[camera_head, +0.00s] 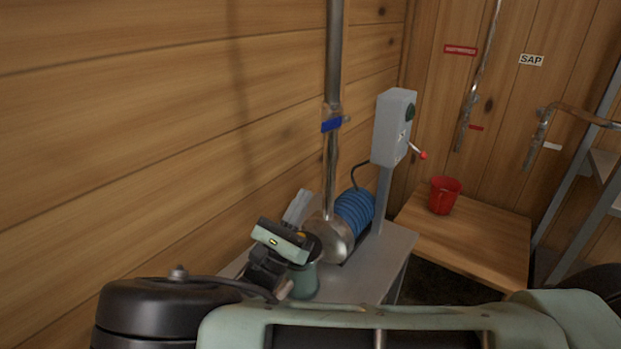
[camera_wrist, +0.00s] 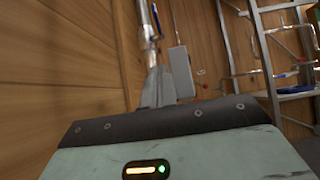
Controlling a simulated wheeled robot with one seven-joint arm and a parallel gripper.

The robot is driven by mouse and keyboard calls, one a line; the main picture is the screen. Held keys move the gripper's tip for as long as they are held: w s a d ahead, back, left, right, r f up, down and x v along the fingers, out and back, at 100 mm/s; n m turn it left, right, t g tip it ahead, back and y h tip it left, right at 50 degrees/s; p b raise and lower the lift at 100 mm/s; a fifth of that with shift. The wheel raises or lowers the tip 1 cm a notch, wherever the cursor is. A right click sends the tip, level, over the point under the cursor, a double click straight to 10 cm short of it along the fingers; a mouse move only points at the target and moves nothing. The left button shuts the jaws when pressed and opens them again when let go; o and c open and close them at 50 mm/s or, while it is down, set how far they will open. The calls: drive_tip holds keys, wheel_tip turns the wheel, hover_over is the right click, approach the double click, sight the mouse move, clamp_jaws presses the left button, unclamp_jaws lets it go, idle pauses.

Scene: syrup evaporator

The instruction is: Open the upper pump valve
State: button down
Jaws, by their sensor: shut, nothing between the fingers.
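The upper pump valve has a blue handle (camera_head: 331,125) and sits on the vertical metal pipe (camera_head: 334,60) above the pump (camera_head: 333,238). The handle lies across the pipe in the head view. The blue handle also shows near the top of the wrist view (camera_wrist: 155,20), edge-on and small. My gripper (camera_head: 303,198) is shut and empty. It is below the valve and to its left in the head view, apart from it, in front of the pump. In the wrist view my shut fingers (camera_wrist: 157,82) point up toward the pipe and hide its lower part.
A grey switch box (camera_head: 392,127) with a red-tipped lever stands right of the pipe. The blue ribbed motor (camera_head: 355,212) sits on the metal stand (camera_head: 395,243). A red bucket (camera_head: 445,195) stands on a wooden platform (camera_head: 490,238). The plank wall is close on the left.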

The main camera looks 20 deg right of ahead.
sight(332, 129)
drive_tip(key=shift+g, duration=0.3)
drive_tip(key=shift+s+a+r+p+x, duration=0.25)
drive_tip(key=shift+p+x, duration=0.6)
drive_tip(key=shift+x, duration=1.1)
drive_tip(key=shift+s+a+r+p+x, duration=0.2)
drive_tip(key=shift+r+p+x, duration=0.5)
drive_tip(key=shift+x, duration=1.25)
drive_tip(key=shift+s+a+r+p+x, duration=0.25)
drive_tip(key=shift+p+x, duration=0.75)
drive_tip(key=shift+x, duration=1)
drive_tip(key=shift+w+a, duration=0.1)
drive_tip(key=shift+w, duration=0.1)
